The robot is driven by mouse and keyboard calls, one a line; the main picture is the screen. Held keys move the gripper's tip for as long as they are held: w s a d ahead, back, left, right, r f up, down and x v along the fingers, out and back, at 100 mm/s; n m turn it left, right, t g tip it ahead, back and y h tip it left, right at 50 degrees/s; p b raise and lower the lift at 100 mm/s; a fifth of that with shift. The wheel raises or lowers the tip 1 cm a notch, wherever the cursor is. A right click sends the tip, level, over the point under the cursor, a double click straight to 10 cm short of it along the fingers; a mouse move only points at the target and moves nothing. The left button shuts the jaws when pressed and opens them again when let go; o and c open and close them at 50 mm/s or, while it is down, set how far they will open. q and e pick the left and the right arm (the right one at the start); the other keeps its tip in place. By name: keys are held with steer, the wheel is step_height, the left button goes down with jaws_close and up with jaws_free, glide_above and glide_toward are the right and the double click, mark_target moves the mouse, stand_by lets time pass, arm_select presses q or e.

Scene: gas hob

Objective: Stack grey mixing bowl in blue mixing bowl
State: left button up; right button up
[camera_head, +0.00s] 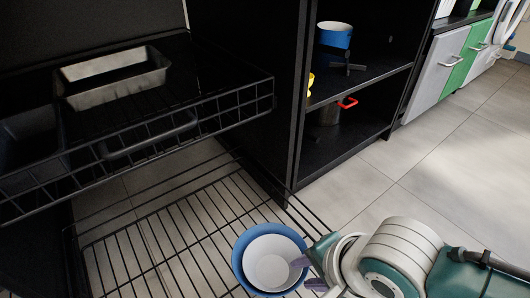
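The blue mixing bowl (240,249) is at the bottom middle of the head view, on or over the lower wire rack. The grey mixing bowl (269,260), pale and almost white, appears inside it, with the blue rim showing around it. My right gripper (304,273) comes in from the right at the bowls' right side. Its two purple-grey fingers are apart. The upper finger overlaps the right rims; the lower finger is just outside them. I see nothing clearly held between them. My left gripper is not in view.
The lower wire rack (160,247) is otherwise bare. An upper wire basket (215,115) holds a metal loaf pan (113,77) and dark trays. An open dark shelf at right holds a blue pot (334,36) and a red-handled pan (329,114). Tiled floor lies right.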

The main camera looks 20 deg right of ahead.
steer(key=s+d+r+n, duration=0.2)
steer(key=s+r+n, duration=0.4)
steer(key=r+n, duration=0.2)
steer(key=s+d+r+n+h, duration=0.1)
steer(key=s+d+r+n, duration=0.2)
steer(key=s+r+n, duration=0.3)
step_height(320, 180, up, 3)
steer(key=shift+r+n+g+p, duration=0.1)
steer(key=shift+n+g+p, duration=0.3)
steer(key=shift+n, duration=0.7)
steer(key=shift+r, duration=0.1)
